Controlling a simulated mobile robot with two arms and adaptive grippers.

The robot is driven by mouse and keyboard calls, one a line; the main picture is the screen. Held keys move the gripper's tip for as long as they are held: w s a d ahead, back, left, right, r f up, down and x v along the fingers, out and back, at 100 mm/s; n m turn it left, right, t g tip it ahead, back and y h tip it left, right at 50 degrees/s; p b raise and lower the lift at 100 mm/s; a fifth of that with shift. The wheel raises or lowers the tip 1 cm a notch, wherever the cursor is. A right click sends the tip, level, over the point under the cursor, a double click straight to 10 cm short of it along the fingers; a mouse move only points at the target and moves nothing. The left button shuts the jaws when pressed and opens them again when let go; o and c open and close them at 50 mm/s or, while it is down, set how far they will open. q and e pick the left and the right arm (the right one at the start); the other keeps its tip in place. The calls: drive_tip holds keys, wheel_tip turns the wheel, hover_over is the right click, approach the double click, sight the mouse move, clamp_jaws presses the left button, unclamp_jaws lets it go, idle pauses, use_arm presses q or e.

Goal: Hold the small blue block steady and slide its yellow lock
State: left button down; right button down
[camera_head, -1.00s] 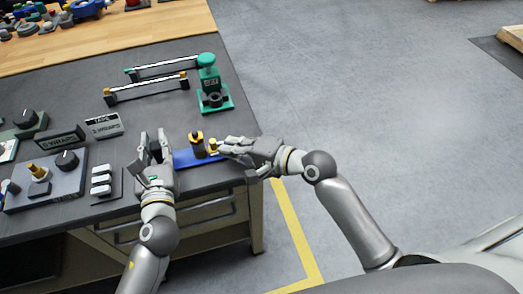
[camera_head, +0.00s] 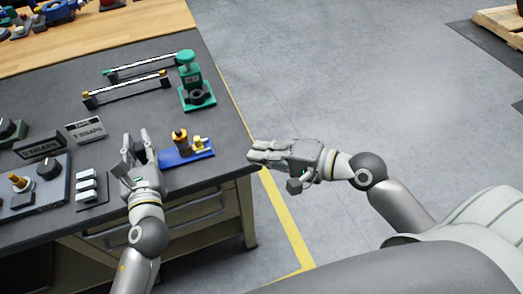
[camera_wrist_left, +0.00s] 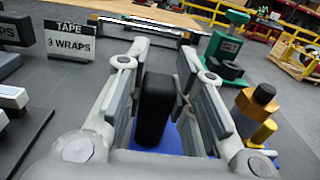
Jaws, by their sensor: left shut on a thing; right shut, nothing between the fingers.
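The small blue block (camera_head: 190,153) lies near the right edge of the dark bench. It carries a dark post with an orange top (camera_head: 180,138) and a yellow lock (camera_head: 199,143) to the right of that post. My left gripper (camera_head: 137,143) is at the block's left end. In the left wrist view its fingers are shut around an upright black piece (camera_wrist_left: 156,108) of the block; the orange-topped post (camera_wrist_left: 252,108) and yellow lock (camera_wrist_left: 264,131) stand to the right. My right gripper (camera_head: 254,152) is shut and empty, beyond the bench edge, apart from the block.
A green press-like fixture (camera_head: 194,85) stands behind the block. Two rails (camera_head: 128,88) lie left of it.

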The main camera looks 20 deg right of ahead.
use_arm(q)
drive_tip(key=shift+f, duration=0.2)
drive_tip(key=c, duration=1.1)
unclamp_jaws()
drive_tip(key=shift+r, duration=0.1)
drive_tip(key=shift+c, duration=0.2)
